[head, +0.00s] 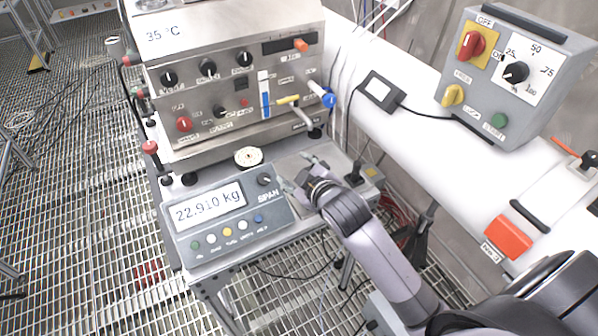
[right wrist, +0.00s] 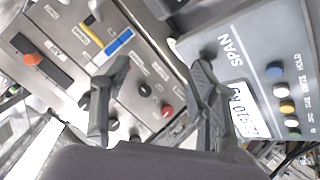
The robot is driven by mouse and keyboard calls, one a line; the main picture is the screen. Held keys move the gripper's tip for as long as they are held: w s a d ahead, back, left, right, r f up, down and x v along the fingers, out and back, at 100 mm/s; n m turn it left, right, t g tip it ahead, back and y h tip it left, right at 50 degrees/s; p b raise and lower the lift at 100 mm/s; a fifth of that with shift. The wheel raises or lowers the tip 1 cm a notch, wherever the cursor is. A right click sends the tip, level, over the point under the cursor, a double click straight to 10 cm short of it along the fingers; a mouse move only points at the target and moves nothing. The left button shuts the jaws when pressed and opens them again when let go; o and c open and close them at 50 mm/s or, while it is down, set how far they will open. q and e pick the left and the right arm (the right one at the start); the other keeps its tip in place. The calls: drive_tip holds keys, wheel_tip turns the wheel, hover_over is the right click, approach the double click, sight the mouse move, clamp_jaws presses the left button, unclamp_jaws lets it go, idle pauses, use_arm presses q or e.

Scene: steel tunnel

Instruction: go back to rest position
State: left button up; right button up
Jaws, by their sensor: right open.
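My right gripper (head: 300,176) is above the steel plate of the bench scale, just right of the scale's display unit (head: 222,218), which reads 22.910 kg. In the right wrist view its two fingers (right wrist: 155,95) stand apart with nothing between them. The right arm comes in from the lower right of the head view. The display unit also shows in the right wrist view (right wrist: 275,90), behind the right finger. My left gripper is not in the head view.
A steel control panel (head: 215,85) with knobs stands behind the scale. A grey switch box (head: 515,75) sits on a white pipe (head: 430,130) at right. A red-orange block (head: 508,237) is on the pipe. A round pale disc (head: 248,157) lies behind the display. Grating floor is at left.

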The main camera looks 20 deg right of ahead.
drive_tip(key=shift+f, duration=0.1)
idle(0.4)
drive_tip(key=s+a+f+m+g, duration=0.1)
drive_tip(key=s+f+m+g, duration=0.35)
drive_tip(key=s, duration=0.95)
drive_tip(key=s+a+f+m+g, duration=0.15)
drive_tip(key=s+f+g, duration=0.5)
drive_tip(key=s, duration=0.75)
wheel_tip(320, 180, down, 29)
drive_tip(key=s, duration=0.2)
drive_tip(key=s+d+f+g, duration=0.1)
drive_tip(key=s+d+f, duration=0.2)
drive_tip(key=s+f, duration=1.1)
drive_tip(key=shift+s+d+f+n, duration=0.2)
drive_tip(key=shift+s+n, duration=0.1)
drive_tip(key=shift+s, duration=0.6)
